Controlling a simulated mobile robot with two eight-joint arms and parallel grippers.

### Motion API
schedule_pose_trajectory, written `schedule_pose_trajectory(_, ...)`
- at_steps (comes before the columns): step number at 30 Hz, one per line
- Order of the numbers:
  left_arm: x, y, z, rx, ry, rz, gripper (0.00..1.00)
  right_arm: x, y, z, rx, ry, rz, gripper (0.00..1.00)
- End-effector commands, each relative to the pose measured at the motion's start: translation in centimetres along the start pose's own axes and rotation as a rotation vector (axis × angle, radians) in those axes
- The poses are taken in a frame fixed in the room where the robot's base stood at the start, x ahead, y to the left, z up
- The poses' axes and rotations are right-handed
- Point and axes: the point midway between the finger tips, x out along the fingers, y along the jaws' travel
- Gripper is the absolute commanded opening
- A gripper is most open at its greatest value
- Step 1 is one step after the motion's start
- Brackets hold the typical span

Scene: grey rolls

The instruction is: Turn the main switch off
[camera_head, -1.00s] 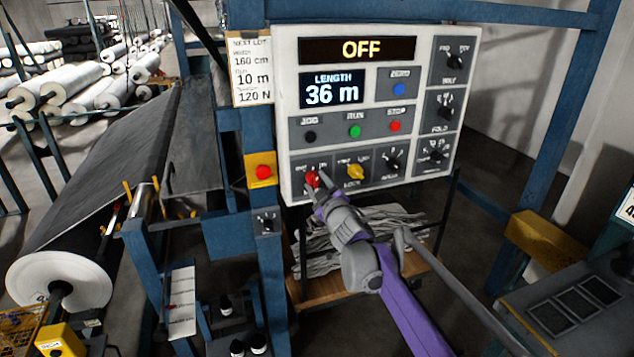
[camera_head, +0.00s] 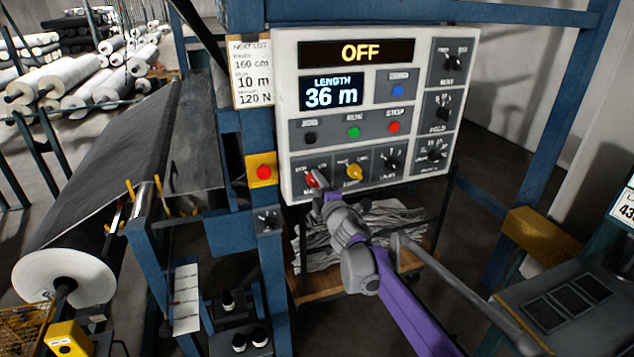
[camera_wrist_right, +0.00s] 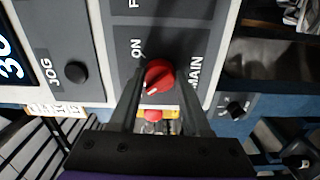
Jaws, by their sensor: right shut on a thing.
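The main switch is a red knob (camera_head: 311,180) at the lower left of the white control panel (camera_head: 290,110). My right gripper (camera_head: 318,186) reaches it from below and is shut on it, partly hiding it. In the right wrist view the red knob (camera_wrist_right: 160,74) sits between the two dark fingers of my gripper (camera_wrist_right: 158,84), with "ON" and "MAIN" lettering beside it. A pale mark shows on the knob's edge. The panel's top display (camera_head: 363,53) reads OFF. My left gripper is not in view.
A yellow knob (camera_head: 354,172) stands just right of the switch. A red button (camera_head: 264,172) on a yellow plate is to its left. Blue posts (camera_head: 556,130) frame the panel. A large grey roll (camera_head: 65,275) lies at the left.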

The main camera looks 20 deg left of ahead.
Motion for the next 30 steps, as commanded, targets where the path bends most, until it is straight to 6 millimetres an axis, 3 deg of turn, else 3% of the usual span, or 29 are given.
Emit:
schedule_pose_trajectory(21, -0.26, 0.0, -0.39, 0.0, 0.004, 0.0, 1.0, 0.0, 0.02, 0.06, -0.071, -0.001, 0.0, 0.0)
schedule_pose_trajectory(22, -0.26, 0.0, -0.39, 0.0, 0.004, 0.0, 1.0, 0.0, 0.02, 0.06, -0.071, -0.001, 0.0, 0.53)
schedule_pose_trajectory(26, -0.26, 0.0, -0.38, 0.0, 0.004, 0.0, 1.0, 0.0, 0.02, 0.05, -0.071, -0.001, 0.0, 0.76)
schedule_pose_trajectory(30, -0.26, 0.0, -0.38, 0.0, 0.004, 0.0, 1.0, 0.0, 0.02, 0.03, -0.07, -0.001, 0.0, 0.78)
